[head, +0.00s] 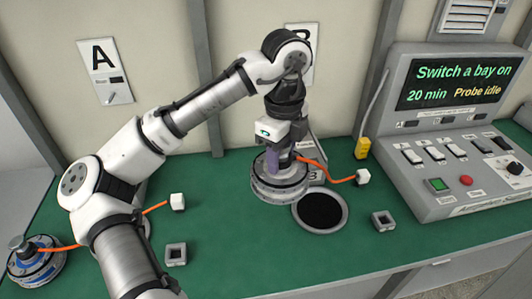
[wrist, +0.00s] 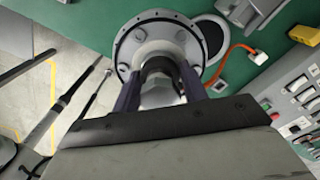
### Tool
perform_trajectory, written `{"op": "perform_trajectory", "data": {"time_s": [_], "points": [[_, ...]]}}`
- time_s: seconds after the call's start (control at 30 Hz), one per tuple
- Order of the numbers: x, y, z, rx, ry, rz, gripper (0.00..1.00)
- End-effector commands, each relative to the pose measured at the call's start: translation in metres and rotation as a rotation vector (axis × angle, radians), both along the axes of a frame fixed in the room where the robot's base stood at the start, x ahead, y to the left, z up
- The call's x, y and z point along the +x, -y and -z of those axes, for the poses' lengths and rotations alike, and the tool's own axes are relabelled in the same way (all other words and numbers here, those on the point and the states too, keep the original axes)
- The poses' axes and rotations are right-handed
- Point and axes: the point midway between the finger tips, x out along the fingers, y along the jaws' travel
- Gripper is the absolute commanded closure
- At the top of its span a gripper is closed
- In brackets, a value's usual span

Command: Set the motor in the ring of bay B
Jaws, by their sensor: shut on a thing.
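The silver, round, flanged hub motor (head: 268,193) is gripped by its centre post, and it also shows in the wrist view (wrist: 128,48). My gripper (head: 280,162) is shut on it from above, with a finger on each side of the post in the wrist view (wrist: 160,85). The motor looks upright. The dark round ring (head: 341,222) at bay B lies just to its right, and the motor hides its upper left edge. It shows partly behind the motor in the wrist view (wrist: 222,40). I cannot tell how high the motor is above the table.
An orange cable (head: 335,178) runs from the motor to a white plug (head: 363,177). Grey square sockets (head: 383,220) (head: 176,254) sit on the green table (head: 260,245). A blue-marked motor (head: 38,262) stands far left. A control console (head: 455,145) and a yellow probe (head: 362,148) are at right.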

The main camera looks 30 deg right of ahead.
Motion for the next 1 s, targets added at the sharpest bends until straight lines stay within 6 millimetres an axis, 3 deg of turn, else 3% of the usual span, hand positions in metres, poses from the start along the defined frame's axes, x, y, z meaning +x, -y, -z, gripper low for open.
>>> {"op": "perform_trajectory", "data": {"time_s": [1.0], "points": [[0.000, 0.123, -0.004, -0.003, -0.001, 0.001, 1.00]]}}
